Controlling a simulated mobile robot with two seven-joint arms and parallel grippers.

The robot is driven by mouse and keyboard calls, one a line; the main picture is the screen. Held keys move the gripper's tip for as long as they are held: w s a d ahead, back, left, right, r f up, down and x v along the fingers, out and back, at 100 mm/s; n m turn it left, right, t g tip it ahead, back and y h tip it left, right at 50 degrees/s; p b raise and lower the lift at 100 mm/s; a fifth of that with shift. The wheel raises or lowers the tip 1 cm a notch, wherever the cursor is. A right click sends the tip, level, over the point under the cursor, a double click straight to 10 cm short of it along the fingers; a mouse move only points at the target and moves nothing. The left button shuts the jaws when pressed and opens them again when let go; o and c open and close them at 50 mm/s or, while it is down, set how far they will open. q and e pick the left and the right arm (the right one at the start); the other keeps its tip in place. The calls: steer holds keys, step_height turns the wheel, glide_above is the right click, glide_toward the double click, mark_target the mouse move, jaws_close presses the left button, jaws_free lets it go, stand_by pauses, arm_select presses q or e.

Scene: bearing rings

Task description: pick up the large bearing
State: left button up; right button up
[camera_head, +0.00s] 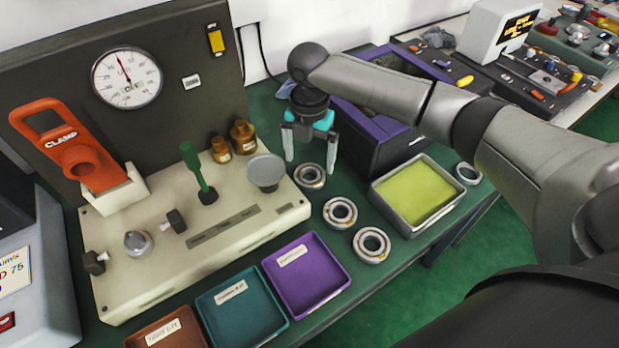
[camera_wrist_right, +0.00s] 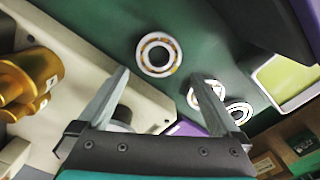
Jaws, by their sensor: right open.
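Several metal bearing rings lie on the green bench. One bearing (camera_head: 298,180) sits below my right gripper, a second bearing (camera_head: 327,214) is nearer the camera, and a third bearing (camera_head: 357,247) is nearest. I cannot tell surely which is the large one. My right gripper (camera_head: 310,163) is open, pointing down and empty above the first bearing. In the wrist view that bearing (camera_wrist_right: 143,55) lies just beyond the fingertips of the gripper (camera_wrist_right: 161,76). Another bearing (camera_wrist_right: 238,113) shows at right, and one is partly hidden behind the right finger. My left gripper is out of view.
A beige fixture (camera_head: 150,270) with knobs and a gauge panel stands left. Purple (camera_head: 330,293) and teal (camera_head: 272,322) trays lie in front. A metal tray (camera_head: 408,232) with a yellow-green pad is right of the bearings, and a ring (camera_head: 460,178) lies beyond it. A purple-rimmed bin (camera_head: 385,160) stands behind.

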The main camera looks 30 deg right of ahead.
mark_target(309, 180)
steer(key=shift+f, duration=0.45)
steer(key=f+b, duration=0.1)
steer(key=f, duration=0.3)
steer(key=shift+w+f+b, duration=0.2)
steer(key=shift+f+b, duration=0.1)
steer(key=shift+b, duration=0.1)
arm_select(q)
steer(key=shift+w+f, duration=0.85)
arm_select(e)
steer(key=shift+c, duration=0.2)
steer(key=c, duration=0.4)
steer(key=shift+d, duration=0.1)
steer(key=c, duration=1)
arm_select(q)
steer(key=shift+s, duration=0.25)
arm_select(e)
steer(key=shift+r, duration=0.1)
steer(key=shift+c, duration=0.3)
steer(key=shift+r, duration=0.1)
